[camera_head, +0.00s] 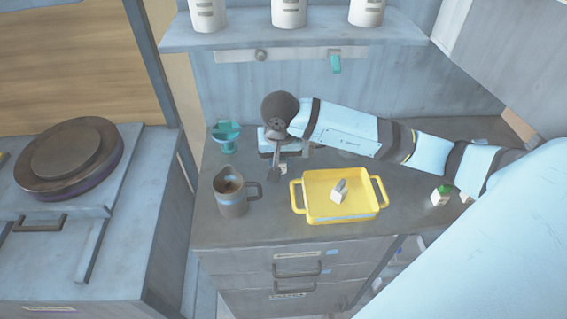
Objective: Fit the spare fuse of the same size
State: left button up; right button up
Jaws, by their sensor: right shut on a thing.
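My right arm reaches in from the right across the counter. My right gripper (277,167) points down at the back of the counter, left of the yellow tray. It is shut on a small pale piece (283,168), mostly hidden by the fingers; I cannot tell its size or whether it is a fuse. A blue-grey block (264,144) stands partly hidden behind the gripper. A small pale and grey piece (340,190) lies in the yellow tray (312,214). A small white piece with a green top (440,196) stands at the right. My left gripper is not in view.
A grey mug (232,199) and a teal cup-like item (226,135) stand on the counter (270,226) at the left. Above the back are a rail (300,55) and a shelf (240,39) with white canisters. A round plate press (68,160) is at far left.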

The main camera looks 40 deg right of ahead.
jog(key=shift+w+f, duration=0.1)
jog(key=shift+f, duration=2.15)
jog(key=shift+d+f, duration=0.1)
jog(key=shift+f, duration=0.15)
jog(key=o, duration=1)
jog(key=shift+r, duration=0.1)
